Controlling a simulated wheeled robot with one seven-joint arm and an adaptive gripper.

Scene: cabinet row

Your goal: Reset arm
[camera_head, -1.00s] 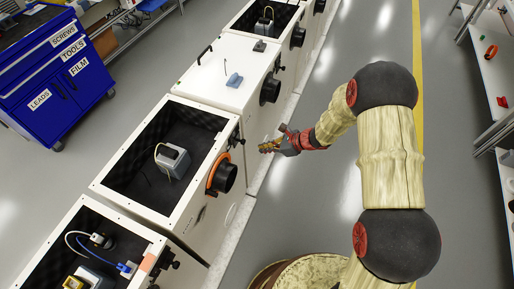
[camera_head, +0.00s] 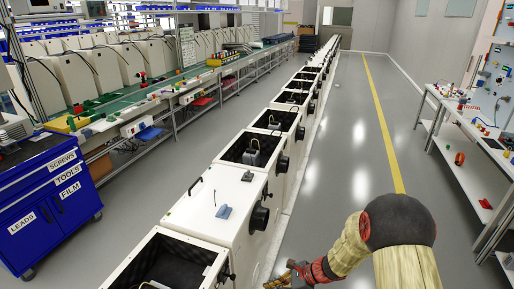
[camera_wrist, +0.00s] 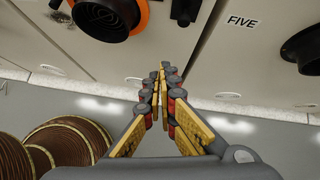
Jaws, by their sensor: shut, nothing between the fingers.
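My gripper (camera_head: 287,277) is at the bottom edge of the head view, at the end of my cream arm with black joints. It is beside the front faces of the white cabinet row. In the wrist view my gripper (camera_wrist: 162,72) has its yellow and grey fingers drawn together at the tips, with nothing between them. The fingers point at a white cabinet front (camera_wrist: 185,50). No contact with the cabinet can be made out.
A black port with an orange ring (camera_wrist: 108,16) and a black port (camera_wrist: 305,48) flank the fingers. A closed white cabinet (camera_head: 195,218) and open-topped ones line the aisle. Bare floor (camera_head: 345,140) lies right of them, before a white workbench (camera_head: 465,125). A blue tool cart (camera_head: 50,205) stands left.

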